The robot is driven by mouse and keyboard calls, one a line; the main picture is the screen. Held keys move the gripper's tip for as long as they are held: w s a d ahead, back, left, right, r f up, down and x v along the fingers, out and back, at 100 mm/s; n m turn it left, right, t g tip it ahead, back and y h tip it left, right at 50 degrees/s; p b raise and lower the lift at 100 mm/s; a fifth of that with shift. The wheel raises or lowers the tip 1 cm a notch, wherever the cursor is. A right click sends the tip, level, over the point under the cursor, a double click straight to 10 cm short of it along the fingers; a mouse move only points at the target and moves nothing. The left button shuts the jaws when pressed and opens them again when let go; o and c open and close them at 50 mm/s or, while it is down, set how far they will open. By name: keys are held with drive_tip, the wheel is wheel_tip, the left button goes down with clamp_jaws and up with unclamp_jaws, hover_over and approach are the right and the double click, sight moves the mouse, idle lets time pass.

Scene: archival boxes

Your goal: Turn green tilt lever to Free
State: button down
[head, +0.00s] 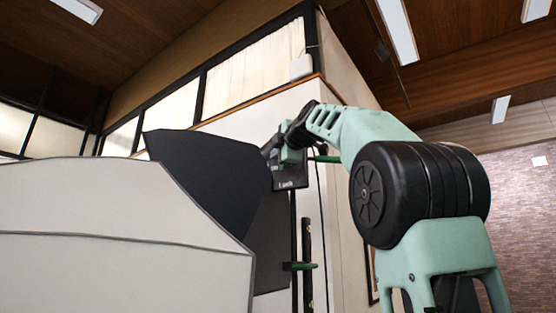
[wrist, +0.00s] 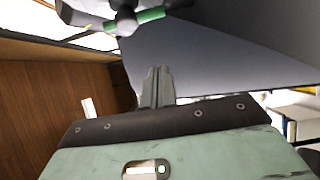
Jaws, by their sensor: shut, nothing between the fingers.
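A green lever (head: 325,158) sticks out to the right beside a black plate (head: 289,184) with small white lettering that seems to read "Lock". My gripper (wrist: 158,72) is shut and empty. Its fingertips point toward the hub and lever and appear apart from them. In the head view my wrist covers part of the plate and hub, and the fingertips cannot be made out clearly.
A large dark panel (head: 205,180) stands left of the plate; it also fills the upper right of the wrist view (wrist: 230,50). A pale, bulky surface (head: 110,235) is in the left foreground. A second green piece (head: 300,266) sits lower, on a dark upright post (head: 307,240).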

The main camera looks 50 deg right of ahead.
drive_tip(key=w+d+p, duration=0.4)
drive_tip(key=d+p, duration=0.2)
drive_tip(key=p, duration=0.1)
drive_tip(key=shift+w, duration=0.35)
drive_tip(key=shift+s+b, duration=0.15)
drive_tip(key=shift+b, duration=0.25)
idle(0.3)
drive_tip(key=shift+d, duration=0.1)
drive_tip(key=shift+g, duration=0.3)
drive_tip(key=shift+n+b, duration=0.3)
drive_tip(key=shift+b, duration=0.05)
